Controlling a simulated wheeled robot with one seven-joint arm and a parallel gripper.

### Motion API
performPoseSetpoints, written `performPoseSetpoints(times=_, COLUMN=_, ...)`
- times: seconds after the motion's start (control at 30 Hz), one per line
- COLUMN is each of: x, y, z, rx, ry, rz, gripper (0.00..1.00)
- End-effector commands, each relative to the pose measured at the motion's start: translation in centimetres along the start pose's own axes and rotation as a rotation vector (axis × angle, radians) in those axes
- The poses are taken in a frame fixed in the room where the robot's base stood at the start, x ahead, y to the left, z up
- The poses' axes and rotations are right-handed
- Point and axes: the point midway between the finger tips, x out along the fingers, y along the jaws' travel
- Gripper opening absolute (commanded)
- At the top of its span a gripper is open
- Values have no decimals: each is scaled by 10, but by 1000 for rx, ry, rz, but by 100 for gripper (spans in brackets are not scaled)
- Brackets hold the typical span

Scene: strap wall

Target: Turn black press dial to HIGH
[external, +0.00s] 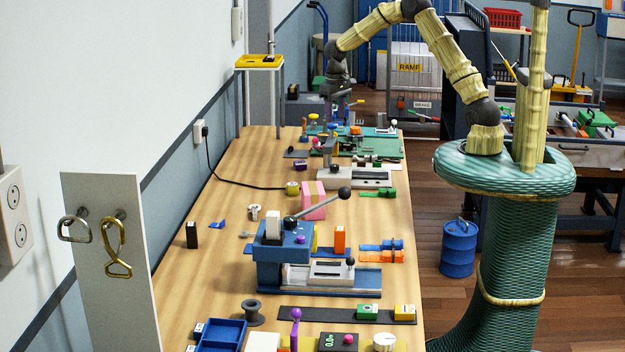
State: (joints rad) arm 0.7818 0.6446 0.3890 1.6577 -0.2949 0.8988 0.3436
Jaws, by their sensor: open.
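My gripper (339,112) is small and dark at the far end of the wooden table, pointing down over the cluster of small parts there. Its fingers are too small to make out clearly, and I see nothing held in it. A blue press (270,275) with a long lever and black ball knob (344,193) stands in the middle of the near half, well away from my gripper. I cannot make out a black dial or a HIGH mark on any press at this size.
The table (225,215) is crowded along its right side. A grey machine (355,178), a pink block (313,205), a black spool (252,313) and a blue tray (221,335) stand on it. A white panel with hooks (105,290) rises at left. A black cable crosses the left side.

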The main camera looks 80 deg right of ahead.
Motion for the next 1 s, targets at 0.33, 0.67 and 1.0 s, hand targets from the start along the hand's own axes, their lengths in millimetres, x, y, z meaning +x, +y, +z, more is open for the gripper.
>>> performPoseSetpoints(times=0.33, x=8, y=-1, z=0, rx=-2, ry=-1, rz=0, gripper=51)
performPoseSetpoints(times=0.67, x=58, y=-1, z=2, rx=-4, ry=-5, rz=0, gripper=51)
performPoseSetpoints(times=1.0, x=117, y=-2, z=2, rx=-4, ry=-4, rz=-2, gripper=51)
